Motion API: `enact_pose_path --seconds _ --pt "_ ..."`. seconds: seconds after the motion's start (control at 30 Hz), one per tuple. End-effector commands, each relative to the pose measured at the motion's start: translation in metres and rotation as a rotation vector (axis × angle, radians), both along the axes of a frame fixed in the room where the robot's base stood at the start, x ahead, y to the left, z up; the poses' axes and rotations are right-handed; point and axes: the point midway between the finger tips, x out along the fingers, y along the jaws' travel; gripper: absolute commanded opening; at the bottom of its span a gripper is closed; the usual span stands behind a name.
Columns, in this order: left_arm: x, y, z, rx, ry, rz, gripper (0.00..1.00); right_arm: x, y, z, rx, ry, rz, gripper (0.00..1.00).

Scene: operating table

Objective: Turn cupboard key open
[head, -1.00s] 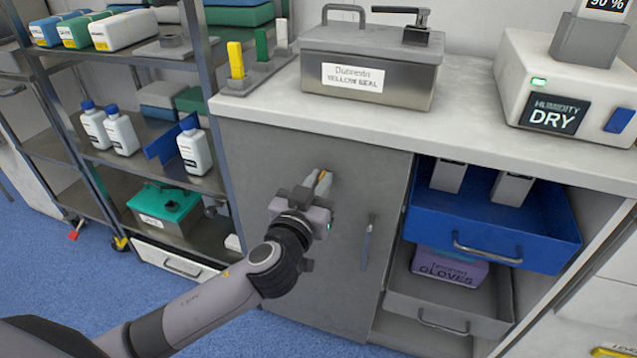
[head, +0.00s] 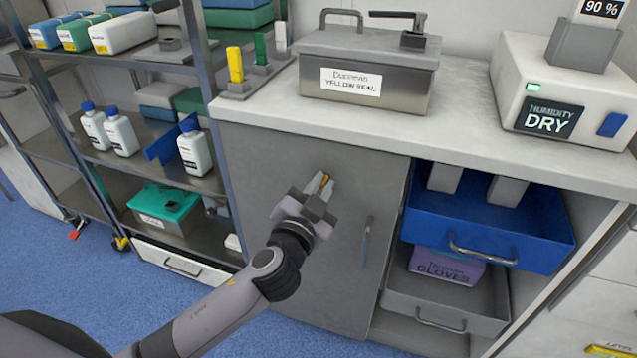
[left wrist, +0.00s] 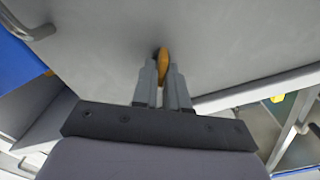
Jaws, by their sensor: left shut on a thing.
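The grey cupboard door (head: 265,158) is closed, with a vertical bar handle (head: 366,243) on its right side. My left gripper (head: 324,183) is at the upper part of the door, its fingers pointing at it. It is shut on the orange-yellow key (left wrist: 163,62), which shows between the fingertips (left wrist: 163,80) in the left wrist view against the door (left wrist: 110,60). The lock behind the key is mostly hidden by the fingers. My right gripper is not in view.
A steel box labelled yellow seal (head: 370,70) and a humidity device (head: 557,85) stand on the counter. A blue drawer (head: 490,225) is open right of the door. A shelf rack with bottles (head: 122,134) stands at left.

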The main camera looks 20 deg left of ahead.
Motion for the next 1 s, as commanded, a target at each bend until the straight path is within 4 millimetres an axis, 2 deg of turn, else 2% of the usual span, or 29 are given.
enact_pose_path --seconds 0.7,1.0 --pt "0.000 -0.003 -0.004 0.674 -0.020 0.001 0.00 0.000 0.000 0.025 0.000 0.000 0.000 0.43" --pt "0.000 -0.004 -0.006 0.888 -0.029 0.000 0.00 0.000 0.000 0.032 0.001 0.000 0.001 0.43"
